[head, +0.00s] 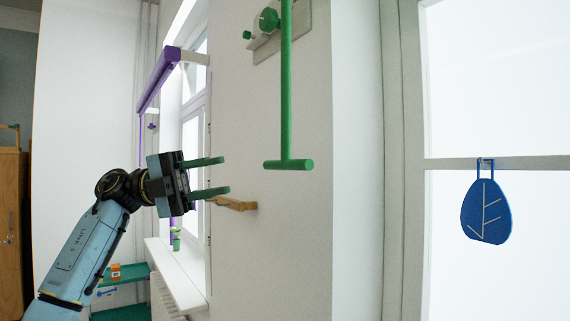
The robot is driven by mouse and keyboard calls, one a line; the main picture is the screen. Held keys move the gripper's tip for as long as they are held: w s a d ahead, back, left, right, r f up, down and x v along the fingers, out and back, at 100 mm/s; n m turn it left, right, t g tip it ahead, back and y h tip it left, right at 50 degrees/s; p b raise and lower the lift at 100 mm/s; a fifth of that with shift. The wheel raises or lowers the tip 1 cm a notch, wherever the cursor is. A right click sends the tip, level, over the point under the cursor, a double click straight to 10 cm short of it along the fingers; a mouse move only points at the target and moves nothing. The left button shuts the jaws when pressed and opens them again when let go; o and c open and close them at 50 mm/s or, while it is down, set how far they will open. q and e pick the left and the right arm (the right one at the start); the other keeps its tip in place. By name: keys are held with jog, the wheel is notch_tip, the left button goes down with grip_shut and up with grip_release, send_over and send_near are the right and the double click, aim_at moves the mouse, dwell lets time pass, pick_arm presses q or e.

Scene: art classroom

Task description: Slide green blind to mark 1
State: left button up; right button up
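A green vertical rod (287,85) hangs down in front of the white wall and ends in a green crossbar handle (288,164). Its upper end runs out of the top of the picture. A green knob (269,19) sits beside it on a light wall plate (290,30). The blind itself and any mark 1 do not show clearly. My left gripper (222,175) is to the left of the crossbar handle, at about its height in the picture. Its two dark green fingers point right and are apart, with nothing between them. My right gripper is out of view.
A wooden peg (235,203) sticks out from the wall just below my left gripper. A purple roller (158,75) is by the left window, with a white sill (178,275) below. A blue leaf-shaped tag (487,212) hangs on the right window's bar. A wooden cabinet (12,235) stands far left.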

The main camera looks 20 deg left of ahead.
aim_at(285, 164)
pick_arm(q)
jog(key=p+x, duration=0.1)
jog(key=x, duration=0.3)
jog(key=p+x, duration=0.1)
jog(key=x, duration=0.8)
jog(key=shift+s+d+r+p, duration=0.2)
jog(key=shift+p, duration=0.2)
jog(key=shift+c, duration=0.5)
grip_shut()
